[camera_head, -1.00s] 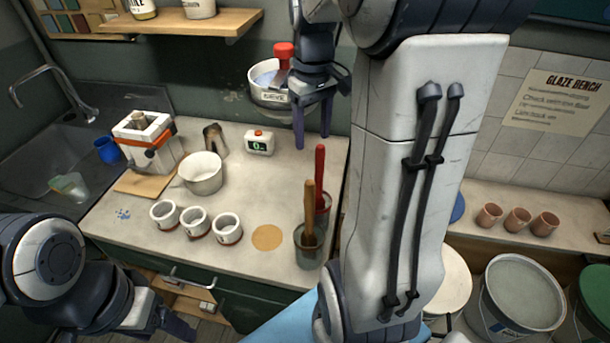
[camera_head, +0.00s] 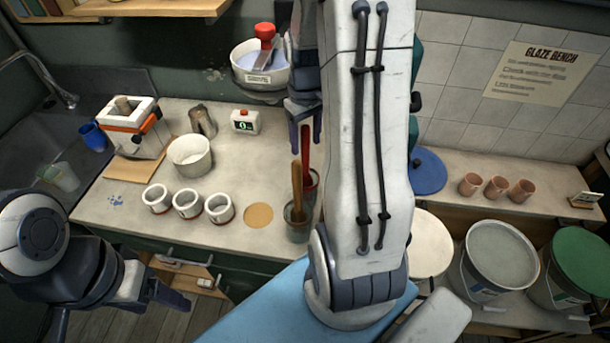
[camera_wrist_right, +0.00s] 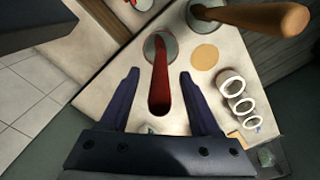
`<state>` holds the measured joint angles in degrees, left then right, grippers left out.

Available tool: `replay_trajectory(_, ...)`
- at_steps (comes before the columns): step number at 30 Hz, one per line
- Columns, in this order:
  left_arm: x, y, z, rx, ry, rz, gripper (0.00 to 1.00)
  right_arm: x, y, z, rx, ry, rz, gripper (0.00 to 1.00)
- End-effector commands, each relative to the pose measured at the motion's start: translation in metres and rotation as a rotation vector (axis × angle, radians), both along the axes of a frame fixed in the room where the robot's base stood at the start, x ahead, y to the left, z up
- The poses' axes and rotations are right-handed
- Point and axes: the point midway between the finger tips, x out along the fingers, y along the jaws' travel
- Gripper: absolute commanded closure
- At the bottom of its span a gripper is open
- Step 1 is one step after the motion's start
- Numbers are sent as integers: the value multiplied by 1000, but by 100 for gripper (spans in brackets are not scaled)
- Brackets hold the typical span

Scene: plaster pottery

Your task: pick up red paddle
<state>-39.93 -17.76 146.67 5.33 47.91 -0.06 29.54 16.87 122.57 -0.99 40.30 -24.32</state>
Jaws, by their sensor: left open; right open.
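The red paddle (camera_head: 305,150) stands upright in a grey pot (camera_head: 312,187) at the right end of the bench. In the right wrist view the red paddle (camera_wrist_right: 160,85) lies between the two open fingers, with its handle end toward my right gripper (camera_wrist_right: 160,90). No contact shows. In the head view my right gripper (camera_head: 306,125) is just above the handle, fingers pointing down. My left gripper (camera_head: 180,300) is low at the left, in front of the bench, empty and away from the paddle.
A wooden-handled tool (camera_head: 297,185) stands in another pot (camera_head: 298,225) close beside the red paddle. Three white cups (camera_head: 188,204), a cork disc (camera_head: 258,215) and a white bowl (camera_head: 190,155) sit to the left. A wall-mounted bowl (camera_head: 260,70) is behind my right gripper.

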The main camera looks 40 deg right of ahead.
Motion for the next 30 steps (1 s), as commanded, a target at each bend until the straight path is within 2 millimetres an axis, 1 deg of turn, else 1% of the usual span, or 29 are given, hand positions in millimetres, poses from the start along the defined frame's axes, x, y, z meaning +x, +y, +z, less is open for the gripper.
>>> replay_trajectory(6, 0, 0, 0, 0, 0, 0, 29, 0, 0, -1, 0, -1, -1, 37)
replay_trajectory(8, 0, 0, 0, 0, 0, 0, 29, 0, 0, -1, 0, -1, -1, 60)
replay_trajectory(9, 0, 0, 0, 0, 0, 0, 29, 0, 0, -1, 0, -1, -1, 75)
replay_trajectory(11, 0, 0, 0, 0, 0, 0, 29, 0, 0, -1, 0, -1, -1, 98)
replay_trajectory(12, 0, 0, 0, 0, 0, 0, 29, 0, 0, -1, 0, -1, -1, 100)
replay_trajectory(23, 0, 0, -1, 0, 0, 0, 29, 0, -1, 2, -1, -2, -1, 100)
replay_trajectory(26, 0, 0, -2, 0, 0, 0, 29, 1, -1, 8, -2, -3, -1, 100)
replay_trajectory(30, 0, 0, -6, 0, 0, 1, 29, 1, -1, 25, -4, -7, -1, 100)
